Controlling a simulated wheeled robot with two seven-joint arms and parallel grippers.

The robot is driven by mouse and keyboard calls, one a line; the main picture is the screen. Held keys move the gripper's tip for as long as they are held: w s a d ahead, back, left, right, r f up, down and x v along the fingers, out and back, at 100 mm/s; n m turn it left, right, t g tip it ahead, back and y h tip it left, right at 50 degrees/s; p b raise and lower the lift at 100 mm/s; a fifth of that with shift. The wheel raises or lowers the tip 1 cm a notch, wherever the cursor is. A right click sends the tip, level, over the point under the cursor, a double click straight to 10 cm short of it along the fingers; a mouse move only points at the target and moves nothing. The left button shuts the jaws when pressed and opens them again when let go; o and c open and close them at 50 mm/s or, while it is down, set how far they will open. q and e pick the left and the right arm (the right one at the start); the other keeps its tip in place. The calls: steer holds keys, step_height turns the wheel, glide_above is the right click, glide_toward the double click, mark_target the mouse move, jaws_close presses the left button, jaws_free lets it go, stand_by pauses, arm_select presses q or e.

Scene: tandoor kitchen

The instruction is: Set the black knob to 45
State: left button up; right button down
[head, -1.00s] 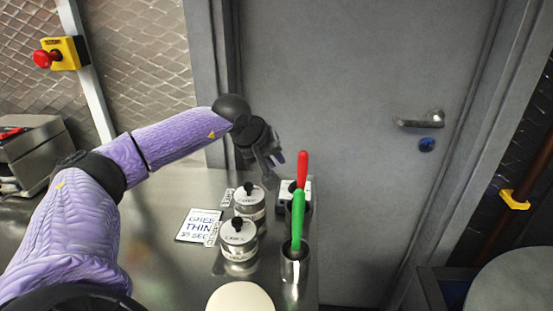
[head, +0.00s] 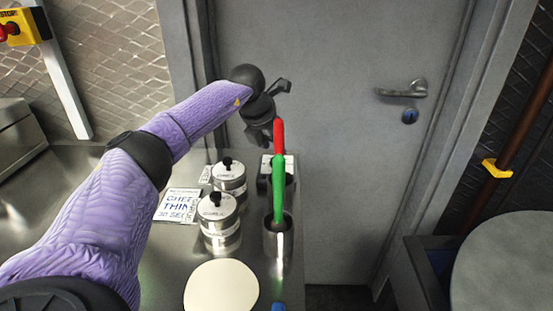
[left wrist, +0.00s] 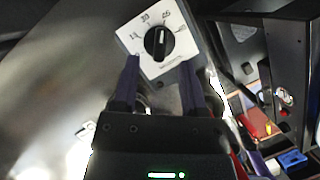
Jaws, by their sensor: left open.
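The black knob (left wrist: 158,43) sits on a white dial plate (left wrist: 136,55) with small printed numbers around it, in the left wrist view. A pale pointer mark on the knob points up in that picture, between the middle numbers; the exact reading is too small to tell. My left gripper (left wrist: 158,68) is open, its two fingers apart on either side of the dial's near edge, and empty. In the head view my left gripper (head: 279,104) is above the back of the counter, over a pale box (head: 290,161) partly hidden by the red and green handles. My right gripper is not in view.
Two lidded tins (head: 219,228) (head: 230,181) and a written card (head: 176,205) are nearby. A grey door (head: 330,70) stands behind.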

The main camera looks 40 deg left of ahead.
arm_select(q)
steer(key=x, duration=0.3)
steer(key=shift+w+f+b, duration=0.1)
steer(key=shift+f+b, duration=0.05)
steer(key=shift+b, duration=0.25)
jaws_close()
steer(key=shift+r+m+p, duration=0.25)
steer(key=shift+m+p, duration=0.25)
steer(key=shift+p, duration=0.05)
steer(key=shift+f+m+h, duration=0.15)
steer(key=shift+m+h, duration=0.15)
jaws_free()
